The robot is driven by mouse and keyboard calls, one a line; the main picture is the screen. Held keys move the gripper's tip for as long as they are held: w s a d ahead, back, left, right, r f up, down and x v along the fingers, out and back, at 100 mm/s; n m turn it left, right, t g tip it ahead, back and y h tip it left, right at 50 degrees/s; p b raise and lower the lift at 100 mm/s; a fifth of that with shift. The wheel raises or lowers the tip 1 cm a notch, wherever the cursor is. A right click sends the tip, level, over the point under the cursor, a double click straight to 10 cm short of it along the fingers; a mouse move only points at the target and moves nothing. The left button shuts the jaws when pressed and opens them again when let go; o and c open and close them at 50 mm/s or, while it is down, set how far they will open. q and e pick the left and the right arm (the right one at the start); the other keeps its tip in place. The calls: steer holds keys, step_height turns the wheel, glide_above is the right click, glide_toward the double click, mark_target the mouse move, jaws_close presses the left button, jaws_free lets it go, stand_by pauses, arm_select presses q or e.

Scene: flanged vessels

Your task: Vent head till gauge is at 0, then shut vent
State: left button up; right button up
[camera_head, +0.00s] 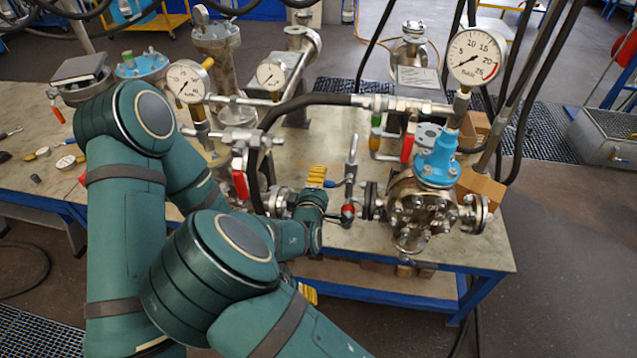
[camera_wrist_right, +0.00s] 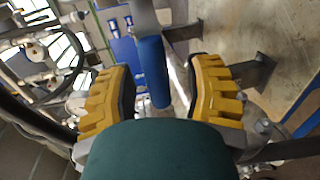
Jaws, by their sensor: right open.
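My right gripper (camera_head: 313,234) is turned away from the head camera, its yellow fingers spread apart beside the right-hand flanged vessel (camera_head: 410,215). In the right wrist view the same gripper (camera_wrist_right: 163,82) is open, with a blue handle (camera_wrist_right: 153,70) between its fingers; contact is not clear. A large gauge (camera_head: 475,57) stands above the vessel, its needle low at the lower left; the exact reading is too small to tell. Red-handled valves (camera_head: 240,178) (camera_head: 407,148) are on the pipework. I cannot tell which valve is the vent. My left gripper is out of view.
Two more gauges (camera_head: 188,82) (camera_head: 270,75) stand to the left. A black hose (camera_head: 300,103) arches over the bench (camera_head: 340,240). A blue valve body (camera_head: 437,155) and cardboard boxes (camera_head: 482,186) crowd the right side. Small tools lie at far left.

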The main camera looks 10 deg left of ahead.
steer(key=s+r, duration=0.1)
steer(key=s, duration=0.6)
steer(key=shift+s+a+r, duration=0.15)
steer(key=shift+s+r, duration=0.05)
steer(key=shift+r, duration=0.05)
steer(key=s+d+f+m+g+h+b, duration=0.1)
steer(key=s+d+f+m+g+b, duration=0.15)
steer(key=d+f+m+g, duration=0.7)
steer(key=s+d+f+m+g+y+b, duration=0.1)
steer(key=s+d+f+m+g+y, duration=0.1)
steer(key=s+d+f+m, duration=0.2)
steer(key=s+d+f+m+g+y+b, duration=0.1)
steer(key=s+d+f+m+g+y, duration=0.1)
steer(key=s+d+f+m, duration=0.3)
steer(key=shift+s+d+f+m+y+b, duration=0.35)
steer(key=shift+s+f+m+y, duration=0.35)
steer(key=shift+s+f, duration=1.75)
steer(key=shift+s+r, duration=0.2)
steer(key=shift+r, duration=0.05)
